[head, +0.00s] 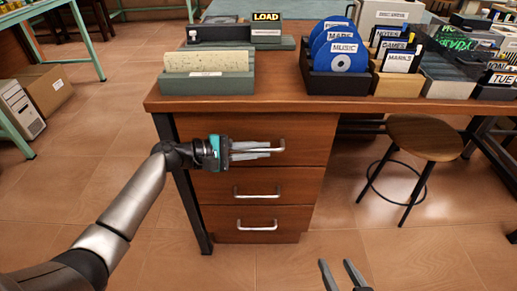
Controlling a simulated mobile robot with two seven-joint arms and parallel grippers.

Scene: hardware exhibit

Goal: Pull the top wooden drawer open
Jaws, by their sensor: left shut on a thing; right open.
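The top wooden drawer (308,130) is in the cabinet under the desk, left of centre in the head view. Its front looks in line with the drawers below, with no clear gap. My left gripper (268,150) reaches in from the left and is shut on the top drawer's metal handle (282,146). The fingers hide most of the handle; its right end shows. My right gripper (335,263) is open and empty at the bottom edge of the view, low in front of the desk and apart from the drawers.
Two lower drawers with handles (257,191) (257,225) appear shut. The desk top (275,91) carries a punched-card tray (206,86), blue disks (345,55) and several boxes. A stool (425,137) stands to the right. The floor (400,255) before the cabinet is clear.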

